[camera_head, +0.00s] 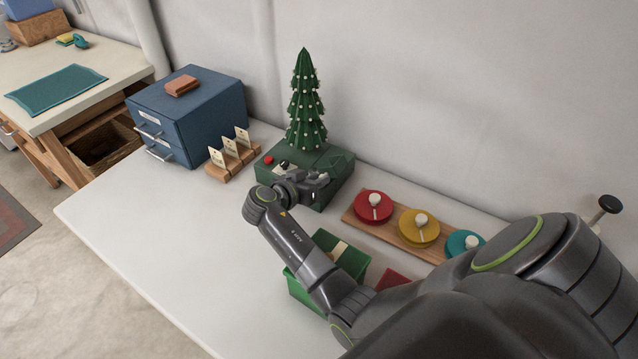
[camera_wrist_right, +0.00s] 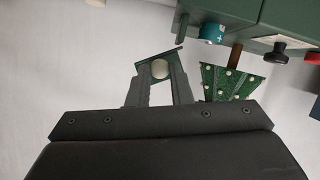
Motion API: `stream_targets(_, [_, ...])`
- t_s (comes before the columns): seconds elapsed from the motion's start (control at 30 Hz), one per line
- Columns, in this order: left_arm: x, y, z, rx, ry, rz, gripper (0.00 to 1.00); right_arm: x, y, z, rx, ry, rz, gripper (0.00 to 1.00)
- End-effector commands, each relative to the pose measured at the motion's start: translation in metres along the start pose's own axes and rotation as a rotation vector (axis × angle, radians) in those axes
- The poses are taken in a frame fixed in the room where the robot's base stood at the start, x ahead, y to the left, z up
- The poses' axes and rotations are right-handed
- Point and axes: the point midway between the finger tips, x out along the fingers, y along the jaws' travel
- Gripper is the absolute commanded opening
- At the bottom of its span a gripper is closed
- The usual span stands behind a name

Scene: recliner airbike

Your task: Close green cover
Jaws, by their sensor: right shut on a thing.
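A dark green box (camera_head: 318,197) stands on the white table, with a small Christmas tree (camera_head: 304,105) on top. My right gripper (camera_head: 318,180) is at the front of this box. In the right wrist view the box (camera_wrist_right: 225,8) is at the top right. A teal battery (camera_wrist_right: 212,31) shows at the box, beside the cover. The cover's hinge and exact angle are unclear. My left gripper is not in view.
A wooden board (camera_head: 387,231) with red, yellow and teal round pieces lies to the right. A green bin (camera_head: 351,263) is partly behind my right arm. Card holders (camera_head: 232,162) and a blue drawer cabinet (camera_head: 210,121) stand to the left. The table's front left is clear.

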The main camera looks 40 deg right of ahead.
Motion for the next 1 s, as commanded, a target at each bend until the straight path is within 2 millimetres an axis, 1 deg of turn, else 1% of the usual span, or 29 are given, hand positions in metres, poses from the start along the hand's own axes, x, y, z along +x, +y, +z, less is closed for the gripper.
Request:
stream_targets(0.2, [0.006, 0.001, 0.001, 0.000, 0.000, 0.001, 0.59, -0.002, -0.007, -0.005, -0.140, 0.004, 0.058, 0.00])
stream_targets(0.43, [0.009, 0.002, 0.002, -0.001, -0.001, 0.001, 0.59, -0.002, -0.012, -0.007, -0.246, 0.003, 0.102, 0.00])
stream_targets(0.63, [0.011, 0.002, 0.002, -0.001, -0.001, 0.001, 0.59, -0.003, -0.013, -0.009, -0.290, 0.004, 0.120, 0.00])
stream_targets(1.0, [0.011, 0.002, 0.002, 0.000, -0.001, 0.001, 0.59, -0.003, -0.014, -0.009, -0.300, 0.005, 0.124, 0.00])
